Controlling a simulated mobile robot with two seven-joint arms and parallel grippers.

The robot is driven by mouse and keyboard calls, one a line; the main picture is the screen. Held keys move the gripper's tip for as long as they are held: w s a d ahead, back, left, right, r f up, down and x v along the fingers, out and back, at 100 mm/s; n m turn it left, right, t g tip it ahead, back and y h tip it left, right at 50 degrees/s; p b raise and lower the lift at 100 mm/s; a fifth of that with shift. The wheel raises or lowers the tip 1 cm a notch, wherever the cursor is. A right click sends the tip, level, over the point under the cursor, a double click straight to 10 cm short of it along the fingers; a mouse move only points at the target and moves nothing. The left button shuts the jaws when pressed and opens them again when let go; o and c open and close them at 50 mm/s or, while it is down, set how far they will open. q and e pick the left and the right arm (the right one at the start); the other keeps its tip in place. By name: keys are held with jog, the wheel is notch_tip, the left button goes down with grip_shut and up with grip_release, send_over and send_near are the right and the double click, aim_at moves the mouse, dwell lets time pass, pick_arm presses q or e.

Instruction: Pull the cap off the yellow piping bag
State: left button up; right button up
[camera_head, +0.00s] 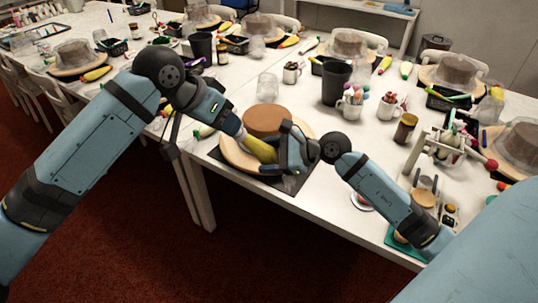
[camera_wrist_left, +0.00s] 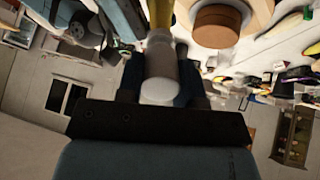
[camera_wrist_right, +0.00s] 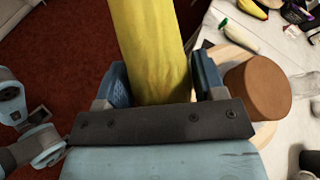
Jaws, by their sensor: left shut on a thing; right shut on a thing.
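The yellow piping bag (camera_head: 262,151) is held tilted in front of the brown cake, between my two grippers. My right gripper (camera_head: 284,158) is shut around the bag's body. In the right wrist view the bag (camera_wrist_right: 150,45) runs up between the two blue fingers (camera_wrist_right: 160,85). My left gripper (camera_head: 238,130) is shut at the bag's other end, on a pale grey-white cap (camera_wrist_left: 160,75). In the left wrist view the bag's yellow part (camera_wrist_left: 160,22) meets the cap with no clear gap. The fingers partly hide the cap in the head view.
The brown cake (camera_head: 268,121) stands on a round wooden turntable (camera_head: 232,157) over a dark mat (camera_head: 291,184), close to the table's front edge. A clear jar (camera_head: 267,86), a black cup (camera_head: 335,83) and mugs stand behind. A wooden stand (camera_head: 430,150) is at right.

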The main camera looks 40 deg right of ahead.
pick_arm(q)
jog(key=shift+v, duration=2.1)
jog(key=shift+f, duration=0.1)
